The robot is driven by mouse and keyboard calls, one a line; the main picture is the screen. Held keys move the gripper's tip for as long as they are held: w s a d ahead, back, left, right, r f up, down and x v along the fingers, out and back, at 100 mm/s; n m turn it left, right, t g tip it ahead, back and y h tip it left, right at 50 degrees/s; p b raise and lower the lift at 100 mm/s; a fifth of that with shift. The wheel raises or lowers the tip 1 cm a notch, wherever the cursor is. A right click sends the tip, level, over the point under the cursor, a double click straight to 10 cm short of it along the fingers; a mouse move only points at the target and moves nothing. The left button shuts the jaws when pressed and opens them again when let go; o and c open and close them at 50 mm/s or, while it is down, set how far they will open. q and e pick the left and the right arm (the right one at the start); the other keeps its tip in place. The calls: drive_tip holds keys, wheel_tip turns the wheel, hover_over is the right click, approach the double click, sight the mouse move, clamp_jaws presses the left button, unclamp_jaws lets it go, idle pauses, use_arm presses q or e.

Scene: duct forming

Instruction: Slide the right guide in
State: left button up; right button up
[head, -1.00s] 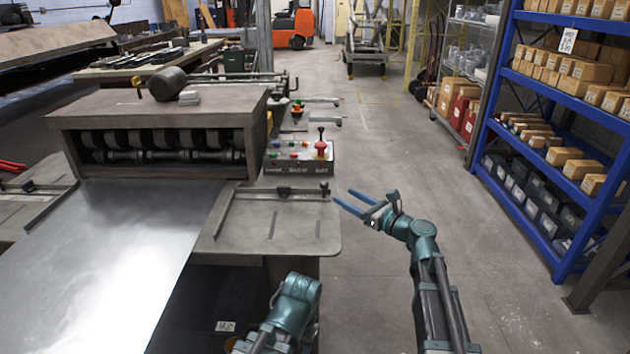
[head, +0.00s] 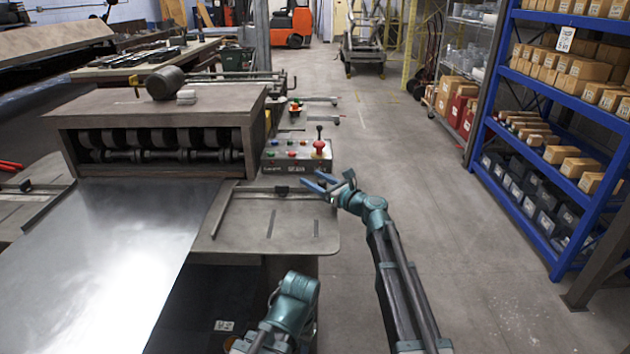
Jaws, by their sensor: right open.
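The right guide (head: 223,208) is a dark straight bar on the machine's right side table, along the right edge of the metal sheet (head: 125,255). A thin cross rail (head: 255,190) runs right from its far end and carries a small dark block (head: 281,190). My right gripper (head: 311,178) is open and empty at the right end of this rail, its blue fingers pointing left towards the block. The fingers are apart from the block; whether they touch the rail end I cannot tell.
The roller machine (head: 160,105) stands behind the table. Its control box (head: 297,155), with coloured buttons and a red-topped knob, is just beyond my right gripper. A blue shelf (head: 530,130) with boxes stands on the right. The floor between is clear.

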clamp_jaws()
idle(1.4)
